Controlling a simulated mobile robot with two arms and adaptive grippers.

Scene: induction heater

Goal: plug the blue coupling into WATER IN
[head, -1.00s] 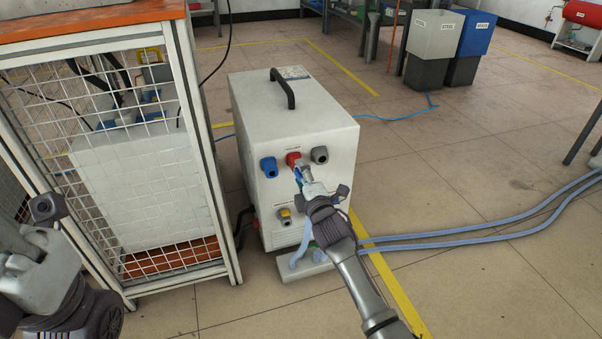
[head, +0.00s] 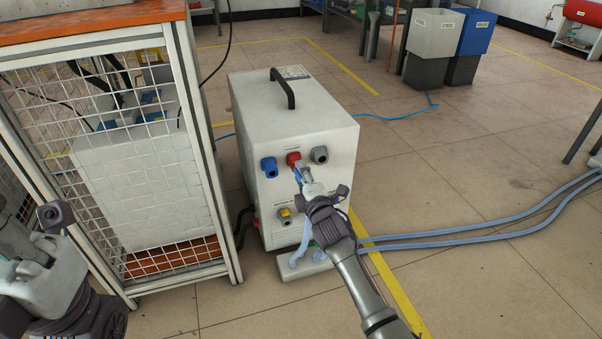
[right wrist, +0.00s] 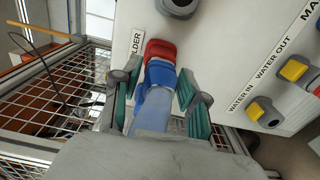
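The blue coupling (right wrist: 161,74) with its pale blue hose (right wrist: 152,110) sits against a red fitting (right wrist: 160,49) on the machine's front, beside a label ending in "LDER". My right gripper (right wrist: 157,88) has a finger on each side of the coupling, with a gap visible on the left. In the head view my right gripper (head: 304,178) is at the red fitting (head: 293,159). The WATER IN port (right wrist: 262,112) has a yellow front and looks empty; the WATER OUT port (right wrist: 300,72) is beside it.
The white machine (head: 290,130) has a black handle and blue (head: 269,167) and grey (head: 320,155) fittings. A mesh cage (head: 120,180) stands close on its left. Pale hoses (head: 480,238) run across the floor at right. The floor in front is mostly clear.

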